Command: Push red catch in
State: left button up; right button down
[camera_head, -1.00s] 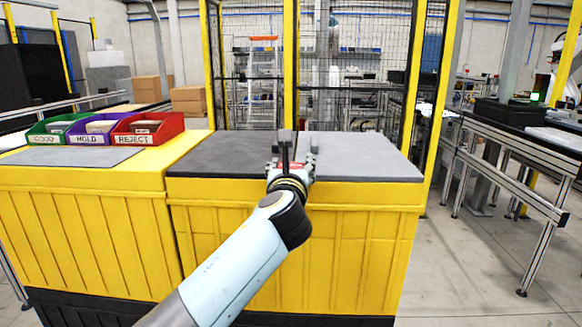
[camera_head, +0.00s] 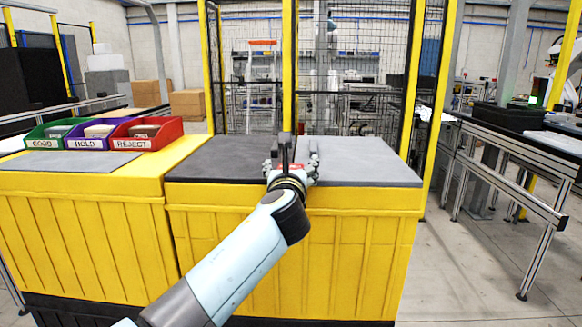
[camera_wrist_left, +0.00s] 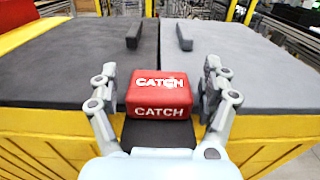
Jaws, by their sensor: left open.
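The red catch (camera_wrist_left: 159,95), a block lettered CATCH, sits at the front edge of the dark and light grey top plates in the left wrist view. In the head view only a small bit of its red (camera_head: 297,167) shows behind my left gripper (camera_head: 292,165). My left gripper, also in the left wrist view (camera_wrist_left: 160,88), is open, with one finger on each side of the catch. I see a gap between each finger and the block. A dark piece lies under the catch's near side. My right gripper is in neither view.
Two dark upright bars (camera_wrist_left: 134,33) and (camera_wrist_left: 183,36) stand on the plates beyond the catch. A green bin (camera_head: 52,134), a purple bin (camera_head: 92,134) and a red REJECT bin (camera_head: 146,134) stand on the left yellow bench. A mesh fence (camera_head: 350,75) rises behind.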

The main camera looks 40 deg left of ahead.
pick_arm(q)
jog(key=v, duration=1.1)
jog(key=shift+s+d, duration=0.3)
jog(key=shift+f, duration=0.1)
